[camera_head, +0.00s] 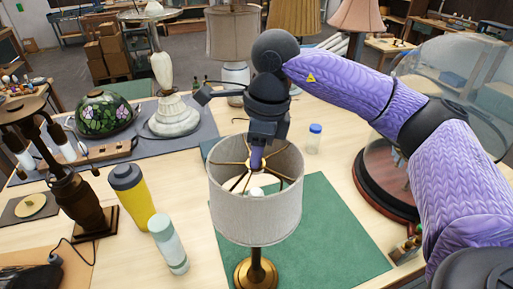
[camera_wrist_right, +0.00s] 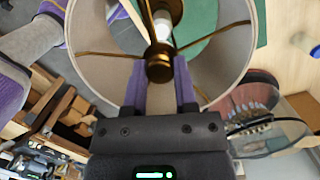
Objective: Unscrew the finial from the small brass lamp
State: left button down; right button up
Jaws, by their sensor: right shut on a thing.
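The small brass lamp (camera_head: 255,272) stands upright at the front edge of the green mat, with a pale fabric shade (camera_head: 256,215) around its top. Its shade frame has thin brass spokes meeting at the centre. My right gripper (camera_head: 257,160) points down into the shade's open top. In the right wrist view my right gripper (camera_wrist_right: 158,72) has its two purple fingers on either side of the round brass finial (camera_wrist_right: 158,64), shut on it. A white bulb (camera_wrist_right: 162,22) shows beyond the finial. In the head view the fingers hide the finial. My left gripper is in neither view.
A yellow bottle (camera_head: 135,197) and a pale bottle (camera_head: 168,245) stand left of the lamp. A dark brown lamp base (camera_head: 75,200) is farther left. A glass dome on a wooden base (camera_head: 385,195) stands right, under my right arm. The green mat (camera_head: 335,240) is clear.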

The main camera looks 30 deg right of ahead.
grip_shut()
jog(key=n, duration=0.4)
jog(key=shift+n+g, duration=0.3)
jog(key=shift+n, duration=0.1)
jog(key=n, duration=0.3)
jog(key=shift+g, duration=0.3)
jog(key=shift+n, duration=0.9)
jog(key=n, duration=0.5)
jog(key=shift+w+g, duration=0.1)
jog(key=shift+g, duration=0.3)
jog(key=shift+n, duration=0.7)
